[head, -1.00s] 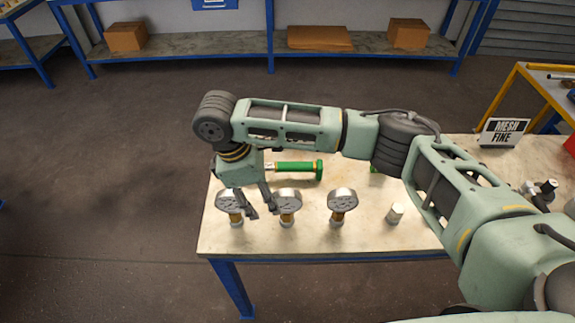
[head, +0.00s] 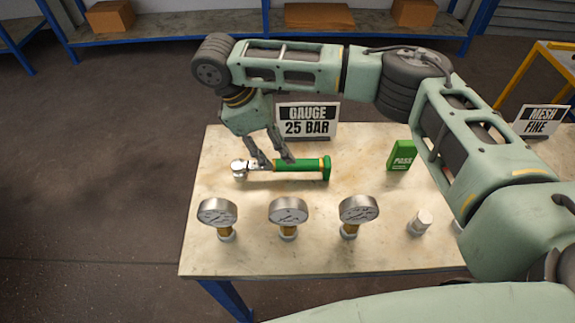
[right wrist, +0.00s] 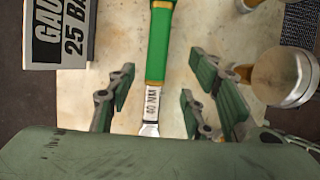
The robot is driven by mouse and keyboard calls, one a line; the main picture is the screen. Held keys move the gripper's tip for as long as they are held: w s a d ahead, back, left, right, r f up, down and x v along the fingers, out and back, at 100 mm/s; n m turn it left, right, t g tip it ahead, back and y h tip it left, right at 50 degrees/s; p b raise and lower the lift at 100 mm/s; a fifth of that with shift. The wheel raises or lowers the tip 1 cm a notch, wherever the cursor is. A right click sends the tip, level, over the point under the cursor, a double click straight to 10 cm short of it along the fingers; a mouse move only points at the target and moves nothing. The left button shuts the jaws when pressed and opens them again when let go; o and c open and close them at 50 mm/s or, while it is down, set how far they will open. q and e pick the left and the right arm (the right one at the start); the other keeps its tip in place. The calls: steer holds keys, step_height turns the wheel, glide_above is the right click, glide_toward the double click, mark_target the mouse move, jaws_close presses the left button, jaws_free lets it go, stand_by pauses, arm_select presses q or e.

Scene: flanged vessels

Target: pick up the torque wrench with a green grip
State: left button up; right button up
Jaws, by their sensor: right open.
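The torque wrench with a green grip (head: 297,165) lies on the table, its silver head at the left and its green end cap at the right. My right gripper (head: 275,163) is open above the wrench, near where the shaft meets the grip. In the right wrist view the wrench (right wrist: 159,48) runs between the two open fingers (right wrist: 155,100), with "40 NM" printed on its shaft. The fingers appear apart from it. My left gripper is not in view.
Three pressure gauges (head: 288,211) stand in a row in front of the wrench. A "GAUGE 25 BAR" sign (head: 307,120) stands behind it. A green "PASS" block (head: 401,155), a small metal fitting (head: 419,222) and a "MESH FINE" sign (head: 541,121) are to the right.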

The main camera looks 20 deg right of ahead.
mark_target(281, 162)
steer(key=shift+w+d+f, duration=0.1)
steer(key=shift+w+f, duration=0.2)
steer(key=shift+f, duration=0.35)
steer(key=shift+w+d+f, duration=0.15)
steer(key=shift+f, duration=0.15)
steer(key=shift+s+d+f, duration=0.3)
steer(key=shift+d+f, duration=0.05)
steer(key=shift+f, duration=0.35)
steer(key=p+x, duration=0.1)
steer(key=x, duration=0.4)
steer(key=shift+f+p, duration=0.15)
steer(key=shift+p, duration=0.25)
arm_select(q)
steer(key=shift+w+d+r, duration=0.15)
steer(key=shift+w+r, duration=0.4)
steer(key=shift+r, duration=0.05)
arm_select(e)
steer(key=shift+s, duration=0.1)
steer(key=shift+c, duration=0.4)
jaws_close()
